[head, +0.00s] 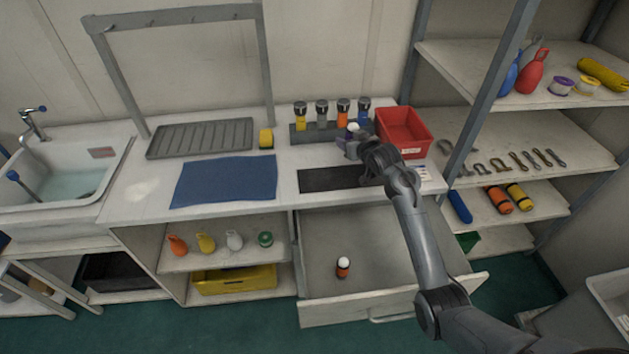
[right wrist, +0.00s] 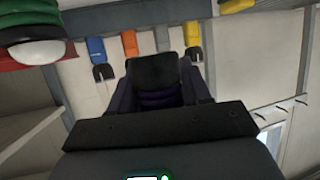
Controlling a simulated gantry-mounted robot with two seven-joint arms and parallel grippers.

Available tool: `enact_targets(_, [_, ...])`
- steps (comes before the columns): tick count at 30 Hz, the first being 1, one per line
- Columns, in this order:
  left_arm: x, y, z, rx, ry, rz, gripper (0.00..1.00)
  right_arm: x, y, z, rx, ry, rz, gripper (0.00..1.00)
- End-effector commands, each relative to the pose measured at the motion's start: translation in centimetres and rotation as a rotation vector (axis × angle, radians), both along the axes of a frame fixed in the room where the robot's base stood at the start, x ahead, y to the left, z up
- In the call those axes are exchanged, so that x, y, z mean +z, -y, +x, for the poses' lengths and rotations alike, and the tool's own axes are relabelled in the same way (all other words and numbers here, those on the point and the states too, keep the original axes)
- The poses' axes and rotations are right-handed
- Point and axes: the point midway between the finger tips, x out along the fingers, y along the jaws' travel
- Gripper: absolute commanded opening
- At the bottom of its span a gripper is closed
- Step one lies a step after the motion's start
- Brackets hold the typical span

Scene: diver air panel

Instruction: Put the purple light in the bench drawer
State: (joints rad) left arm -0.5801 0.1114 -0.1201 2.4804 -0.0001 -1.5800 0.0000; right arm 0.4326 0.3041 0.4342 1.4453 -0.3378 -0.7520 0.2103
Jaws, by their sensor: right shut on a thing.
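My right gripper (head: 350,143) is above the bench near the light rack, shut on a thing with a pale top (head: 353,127). In the right wrist view a dark purple body (right wrist: 160,98) shows between the fingers, which matches the purple light; most of it is hidden. The bench drawer (head: 330,240) below the bench top is pulled open. A small orange and black light with a white top (head: 343,267) stands inside it. My left gripper is not in view.
A rack (head: 318,134) with yellow, grey, orange and blue dark-topped items stands at the back, beside a red bin (head: 404,132). A dark mat (head: 332,180) and blue cloth (head: 224,181) lie on the bench. The drawer floor is mostly free.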

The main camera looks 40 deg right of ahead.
Motion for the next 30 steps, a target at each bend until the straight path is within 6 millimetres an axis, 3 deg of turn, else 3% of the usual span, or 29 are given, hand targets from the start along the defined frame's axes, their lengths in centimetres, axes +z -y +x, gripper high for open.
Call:
enact_targets(8, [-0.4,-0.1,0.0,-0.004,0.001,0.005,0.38,-1.0,-1.4,0.7,0.001,0.001,0.001,0.11])
enact_targets(25, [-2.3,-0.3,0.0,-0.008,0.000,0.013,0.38,-7.1,-10.4,5.5,0.002,0.001,0.000,0.11])
enact_targets(30, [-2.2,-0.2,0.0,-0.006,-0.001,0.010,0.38,-9.3,-10.3,5.5,-0.001,0.000,0.000,0.11])
